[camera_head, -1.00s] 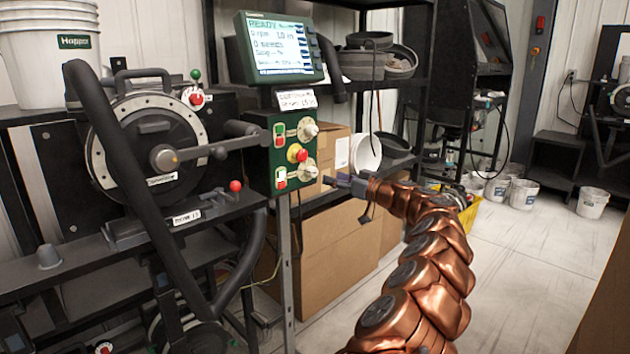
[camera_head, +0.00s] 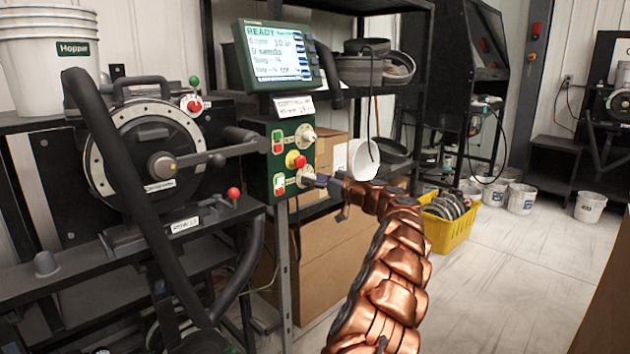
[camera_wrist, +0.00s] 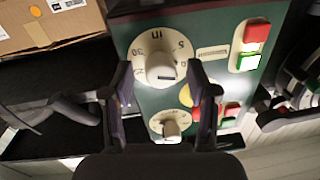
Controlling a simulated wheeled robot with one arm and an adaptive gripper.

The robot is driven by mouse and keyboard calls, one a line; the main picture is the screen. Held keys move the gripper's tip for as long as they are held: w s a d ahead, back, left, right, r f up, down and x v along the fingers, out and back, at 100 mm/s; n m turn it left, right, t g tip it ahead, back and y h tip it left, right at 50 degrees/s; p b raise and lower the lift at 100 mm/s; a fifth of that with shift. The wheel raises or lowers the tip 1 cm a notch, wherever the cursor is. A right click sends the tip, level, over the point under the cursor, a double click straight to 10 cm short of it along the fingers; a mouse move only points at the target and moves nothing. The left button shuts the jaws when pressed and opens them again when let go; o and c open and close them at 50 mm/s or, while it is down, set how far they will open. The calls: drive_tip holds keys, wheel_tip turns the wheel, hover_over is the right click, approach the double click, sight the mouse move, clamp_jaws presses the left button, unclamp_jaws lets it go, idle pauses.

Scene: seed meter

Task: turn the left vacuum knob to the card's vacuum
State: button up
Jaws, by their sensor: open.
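The green control panel (camera_head: 291,155) carries two pale dial knobs, an upper knob (camera_head: 306,134) and a lower knob (camera_head: 304,177). My gripper (camera_head: 316,180) is at the lower knob. In the wrist view the open gripper (camera_wrist: 160,68) has its fingers on either side of a knob (camera_wrist: 162,72) with a numbered dial marked "in"; contact cannot be told. The other knob (camera_wrist: 172,130) shows beyond, lower in that view. No label readable here says which knob is left. A white card (camera_head: 294,105) hangs under the display; its writing is too small to read surely.
A READY display (camera_head: 275,55) stands above the panel. A red button (camera_head: 295,159) sits between the knobs, with lit switches (camera_wrist: 251,45) beside them. The seed meter's disc (camera_head: 148,150) is at left. Cardboard boxes (camera_head: 325,260) and a yellow crate (camera_head: 449,230) stand behind.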

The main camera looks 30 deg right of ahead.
clamp_jaws()
idle(0.6)
drive_tip(key=shift+m, duration=0.3)
drive_tip(key=m+b, duration=0.2)
drive_tip(key=m, duration=0.7)
drive_tip(key=shift+t+b, duration=0.3)
drive_tip(key=shift+m, duration=0.4)
unclamp_jaws()
